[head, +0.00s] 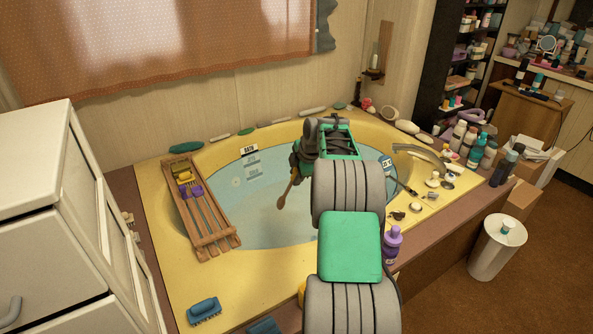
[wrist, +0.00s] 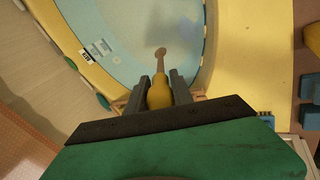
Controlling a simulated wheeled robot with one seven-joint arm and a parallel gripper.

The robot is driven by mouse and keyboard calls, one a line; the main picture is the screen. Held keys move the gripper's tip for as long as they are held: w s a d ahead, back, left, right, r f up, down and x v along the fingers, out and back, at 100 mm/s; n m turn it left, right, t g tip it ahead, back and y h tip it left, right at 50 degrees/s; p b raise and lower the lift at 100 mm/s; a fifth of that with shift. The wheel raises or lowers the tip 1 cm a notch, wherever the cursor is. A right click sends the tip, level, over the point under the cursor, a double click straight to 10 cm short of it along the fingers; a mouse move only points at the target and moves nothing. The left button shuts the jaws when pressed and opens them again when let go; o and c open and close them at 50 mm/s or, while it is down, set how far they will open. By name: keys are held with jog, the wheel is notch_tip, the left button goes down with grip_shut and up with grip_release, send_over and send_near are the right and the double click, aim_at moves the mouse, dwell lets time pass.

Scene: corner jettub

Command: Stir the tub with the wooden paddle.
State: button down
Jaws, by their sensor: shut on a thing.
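The corner tub (head: 160,265) has a yellow rim and pale blue water (head: 262,225) inside. My gripper (head: 302,166) is over the water, toward the back of the tub. It is shut on the wooden paddle (head: 287,190), which hangs down tilted toward the lower left. In the wrist view my gripper (wrist: 160,88) has its two dark fingers on either side of the paddle's yellowish handle (wrist: 159,97). The paddle's far end (wrist: 160,53) shows against the water. I cannot tell how deep its tip is. My arm hides part of the tub's right side.
A wooden rack (head: 215,235) with a yellow and a purple item lies across the left rim. Stones and bottles line the back and right rims. A metal faucet (head: 418,152) is at the right, a purple bottle (head: 392,243) beside my arm. A blue brush (head: 204,311) lies on the front rim.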

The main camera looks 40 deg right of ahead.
notch_tip(320, 180, down, 21)
jog(key=b, duration=1.1)
jog(key=shift+b, duration=0.3)
jog(key=shift+d+f, duration=0.1)
jog(key=d, duration=0.6)
jog(key=shift+s+d, duration=0.15)
jog(key=shift+d, duration=0.25)
jog(key=shift+b, duration=0.3)
jog(key=a+b, duration=0.2)
jog(key=a, duration=1.2)
jog(key=shift+w, duration=0.35)
